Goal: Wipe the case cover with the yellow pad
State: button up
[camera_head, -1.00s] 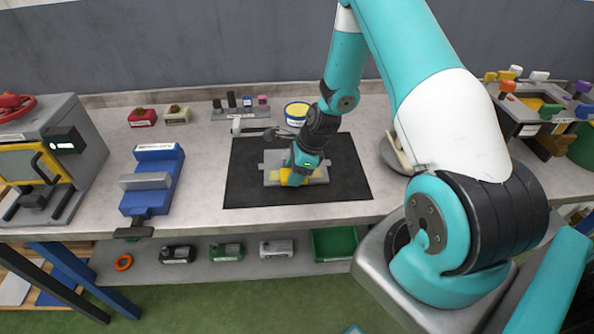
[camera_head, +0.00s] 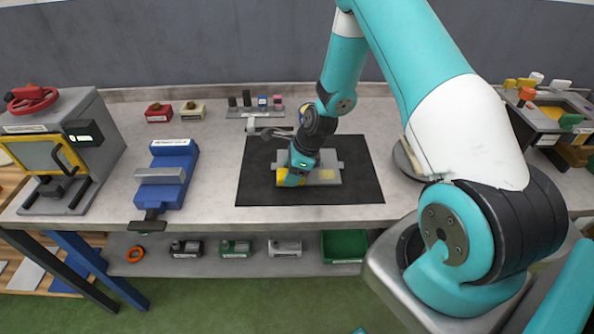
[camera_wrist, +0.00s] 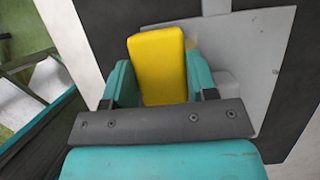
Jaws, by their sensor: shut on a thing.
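The yellow pad (camera_wrist: 158,62) is between the two teal fingers of my gripper (camera_wrist: 160,80) in the wrist view. In the head view my gripper (camera_head: 291,180) points down at the left part of the grey case cover (camera_head: 327,168), with the pad (camera_head: 287,176) partly hidden by the fingers. The cover also shows in the wrist view (camera_wrist: 245,60). The cover lies flat on a black mat (camera_head: 360,185). A pale yellowish patch (camera_head: 326,174) shows on the cover right of the gripper. Whether the pad touches the cover is hard to tell.
A blue vise (camera_head: 170,175) stands left of the mat. A grey machine with a red handwheel (camera_head: 33,98) is at far left. A rack of small items (camera_head: 255,106) stands behind the mat. A round grey base (camera_head: 408,160) is at the right.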

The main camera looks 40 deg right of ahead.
aim_at(315, 180)
jog(key=shift+w+a, duration=0.35)
jog(key=shift+a, duration=0.2)
jog(key=shift+d, duration=0.1)
jog(key=shift+s+d+f, duration=0.2)
jog(key=shift+s+d, duration=0.75)
jog(key=shift+d, duration=0.25)
jog(key=shift+s, duration=0.1)
jog(key=shift+s+d+r+p, duration=0.1)
jog(key=shift+s+d+p, duration=0.1)
jog(key=shift+s+d, duration=0.4)
jog(key=shift+s+d+p, duration=0.2)
jog(key=shift+s+d, duration=0.05)
jog(key=shift+d, duration=0.5)
jog(key=shift+d, duration=0.15)
jog(key=shift+s+d+r, duration=0.15)
jog(key=shift+s+d, duration=0.5)
jog(key=shift+d, duration=0.4)
